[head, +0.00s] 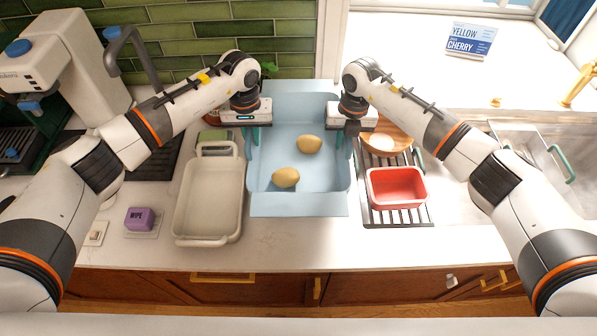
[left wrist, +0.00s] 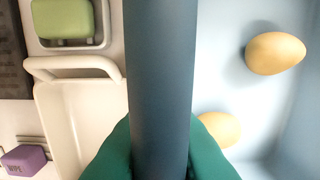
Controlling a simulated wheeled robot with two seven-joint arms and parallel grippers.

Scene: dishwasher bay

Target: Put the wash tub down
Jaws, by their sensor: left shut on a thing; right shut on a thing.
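The light blue wash tub (head: 300,205) is in the middle of the head view, with two yellow lemon-like fruits (head: 309,144) (head: 285,177) inside. My left gripper (head: 252,138) is shut on the tub's left wall. In the left wrist view, its green fingers (left wrist: 160,155) pinch that wall, seen edge-on as a dark blue band (left wrist: 160,70). My right gripper (head: 347,138) is shut on the tub's right wall. The tub looks level. Its underside is hidden, so I cannot tell whether it touches the counter.
A cream baking dish (head: 208,240) is close on the tub's left. A black rack (head: 395,217) with a red container (head: 397,188) and a wooden bowl (head: 386,138) is close on its right. A purple sponge (head: 139,218) lies far left. The counter front (head: 300,250) is clear.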

